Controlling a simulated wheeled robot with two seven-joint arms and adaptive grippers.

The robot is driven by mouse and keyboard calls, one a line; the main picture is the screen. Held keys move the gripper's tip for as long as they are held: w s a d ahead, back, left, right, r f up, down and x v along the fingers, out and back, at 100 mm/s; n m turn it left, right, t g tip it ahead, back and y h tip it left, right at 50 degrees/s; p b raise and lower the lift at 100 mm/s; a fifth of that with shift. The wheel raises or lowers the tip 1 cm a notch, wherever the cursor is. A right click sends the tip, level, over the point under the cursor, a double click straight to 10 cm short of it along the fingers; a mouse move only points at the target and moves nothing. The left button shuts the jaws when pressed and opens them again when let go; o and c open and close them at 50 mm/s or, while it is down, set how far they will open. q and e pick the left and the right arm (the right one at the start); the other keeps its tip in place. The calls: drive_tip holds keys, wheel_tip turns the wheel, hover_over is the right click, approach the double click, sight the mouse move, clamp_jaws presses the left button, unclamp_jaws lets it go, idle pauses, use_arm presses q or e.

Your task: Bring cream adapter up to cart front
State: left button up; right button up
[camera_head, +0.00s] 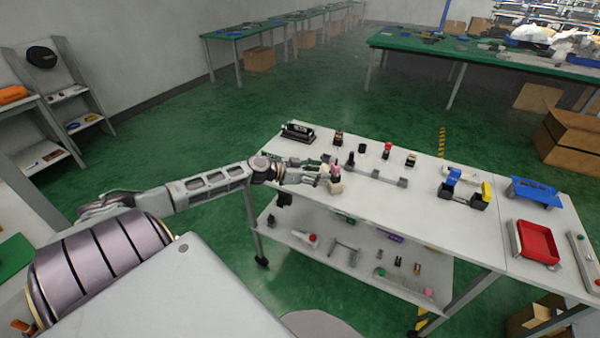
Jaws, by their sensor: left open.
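My left gripper (318,172) reaches over the left part of the white cart top (390,205) and is open. A small cream block (335,187) with a pink top, which looks like the cream adapter, is right at its fingertips near the cart's front edge. I cannot tell whether the fingers touch it or are only beside it. My right gripper is not in view.
Behind the block are a black holder (298,132), small dark parts and a grey bar fixture (378,175). To the right are a blue-yellow fixture (463,187), a blue rack (535,192) and a red tray (537,242). The lower shelf (350,265) holds small parts.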

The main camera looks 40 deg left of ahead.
use_arm(q)
drive_tip(key=v, duration=0.7)
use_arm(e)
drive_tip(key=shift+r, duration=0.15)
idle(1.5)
use_arm(q)
drive_tip(key=shift+s, duration=0.1)
